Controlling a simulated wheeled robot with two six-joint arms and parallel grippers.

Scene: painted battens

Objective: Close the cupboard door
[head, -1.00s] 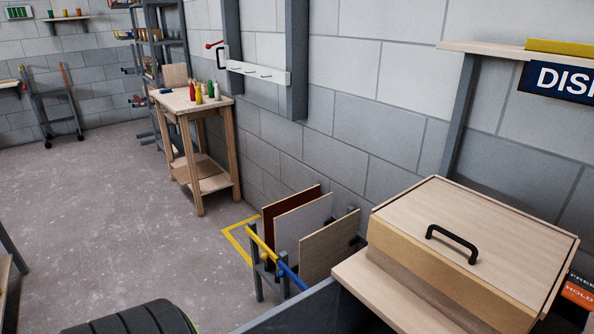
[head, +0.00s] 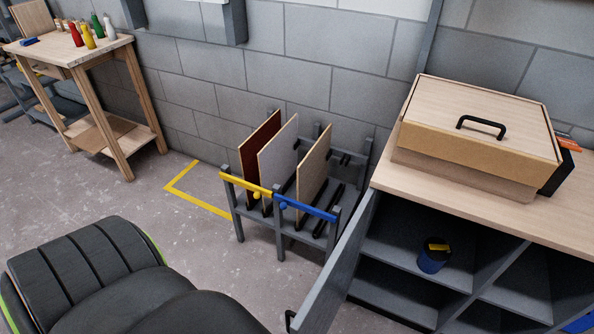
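The grey cupboard door (head: 338,268) stands open in the head view, swung out toward me from the left side of the cupboard. A dark handle (head: 290,320) shows at its lower left edge, partly cut off by the frame. The cupboard (head: 475,285) has grey shelves and a wooden top (head: 386,172). A dark blue container (head: 432,260) with a yellow patch stands on the upper shelf. Neither of my grippers is in view.
A wooden box (head: 470,125) with a black handle sits on the cupboard top. A rack (head: 283,233) holding upright panels stands left of the door. A wooden bench (head: 88,62) with bottles is at the upper left. Floor (head: 180,225) is clear between bench and rack.

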